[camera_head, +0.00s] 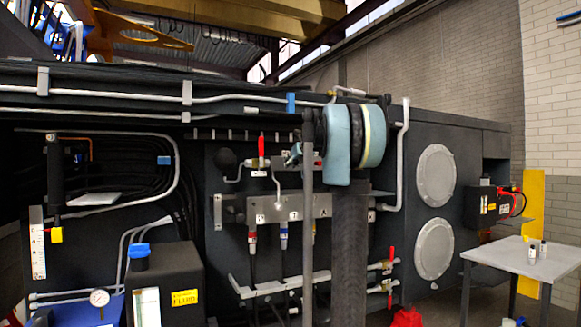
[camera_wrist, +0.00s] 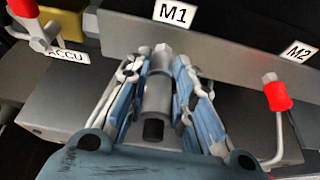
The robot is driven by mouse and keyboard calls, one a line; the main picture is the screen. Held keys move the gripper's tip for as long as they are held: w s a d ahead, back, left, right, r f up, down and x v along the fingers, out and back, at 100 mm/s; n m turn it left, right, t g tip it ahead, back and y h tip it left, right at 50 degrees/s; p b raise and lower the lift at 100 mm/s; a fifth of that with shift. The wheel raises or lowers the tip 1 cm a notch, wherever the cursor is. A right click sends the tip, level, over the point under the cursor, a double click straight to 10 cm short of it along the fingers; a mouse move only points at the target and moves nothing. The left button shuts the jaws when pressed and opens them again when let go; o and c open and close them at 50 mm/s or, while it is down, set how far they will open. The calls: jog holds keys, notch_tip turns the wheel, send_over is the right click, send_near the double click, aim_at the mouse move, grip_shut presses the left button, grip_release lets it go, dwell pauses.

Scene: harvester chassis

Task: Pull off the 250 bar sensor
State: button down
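No label reading 250 bar is legible, so I cannot tell for certain which part is the sensor. A grey metal cylindrical fitting (camera_wrist: 157,100) with a dark open end sits below the M1 label (camera_wrist: 175,13) in the wrist view. My gripper (camera_wrist: 161,66) has its blue fingers on either side of this fitting. Narrow gaps seem to show between fingers and fitting, so it looks open around it. In the head view my gripper (camera_head: 293,156) is at the chassis panel, just right of a red lever. The fitting is hidden there by my arm.
A red-handled valve (camera_wrist: 36,22) by the ACCU label (camera_wrist: 66,57) is left of my gripper. A red-capped bent pipe (camera_wrist: 277,100) is on the right, below the M2 label (camera_wrist: 299,50). A small table (camera_head: 510,258) stands at the right.

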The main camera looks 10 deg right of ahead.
aim_at(295, 162)
jog(key=shift+s, duration=0.2)
dwell(0.6)
jog(key=shift+s+d, duration=0.3)
jog(key=shift+s, duration=0.55)
jog(key=shift+s+d, duration=0.3)
jog(key=shift+s, duration=0.55)
